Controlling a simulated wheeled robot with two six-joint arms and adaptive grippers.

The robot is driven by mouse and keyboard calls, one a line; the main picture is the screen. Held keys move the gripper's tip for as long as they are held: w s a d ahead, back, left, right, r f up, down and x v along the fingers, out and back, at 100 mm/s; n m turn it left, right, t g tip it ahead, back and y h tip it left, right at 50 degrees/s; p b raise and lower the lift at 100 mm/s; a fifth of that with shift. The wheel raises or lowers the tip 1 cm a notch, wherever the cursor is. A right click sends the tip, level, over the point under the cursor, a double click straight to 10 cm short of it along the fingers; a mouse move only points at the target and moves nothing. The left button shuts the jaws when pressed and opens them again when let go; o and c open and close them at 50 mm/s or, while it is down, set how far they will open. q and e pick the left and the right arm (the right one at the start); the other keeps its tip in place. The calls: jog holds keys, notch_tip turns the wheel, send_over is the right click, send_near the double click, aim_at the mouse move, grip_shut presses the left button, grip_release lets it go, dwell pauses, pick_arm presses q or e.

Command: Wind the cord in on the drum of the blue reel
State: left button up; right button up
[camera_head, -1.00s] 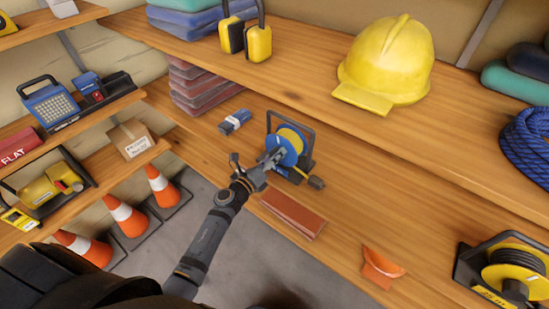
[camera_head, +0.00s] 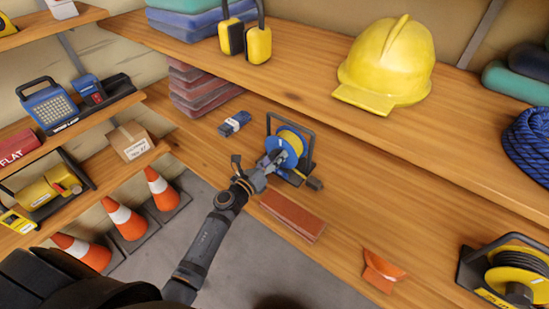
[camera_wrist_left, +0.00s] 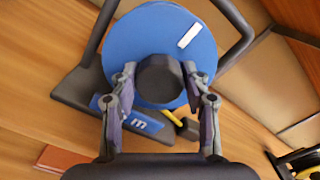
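The blue reel (camera_head: 290,147) stands on the wooden shelf, with a blue disc, yellow cord on its drum and a dark frame. In the left wrist view its blue disc (camera_wrist_left: 150,38) faces me and bears a white mark. A dark round knob (camera_wrist_left: 160,80) sticks out from the disc. My left gripper (camera_head: 272,160) has a finger on each side of this knob, closed around it; the gripper also shows in the left wrist view (camera_wrist_left: 160,76). A dark plug-like block (camera_head: 315,184) lies at the reel's front right. My right gripper is not in view.
A blue-grey pack (camera_head: 235,123) lies left of the reel, and a reddish-brown slab (camera_head: 293,215) lies in front. An orange piece (camera_head: 382,270) and a second black-yellow reel (camera_head: 515,270) are further right. The upper shelf holds a yellow helmet (camera_head: 388,62). Bare shelf lies right of the reel.

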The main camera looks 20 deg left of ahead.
pick_arm(q)
jog(key=o, duration=0.4)
jog(key=shift+w, duration=0.1)
jog(key=shift+c, duration=0.2)
jog(key=shift+s+a, duration=0.1)
jog(key=shift+s, duration=0.25)
jog(key=v, duration=1.1)
jog(key=shift+s, duration=0.2)
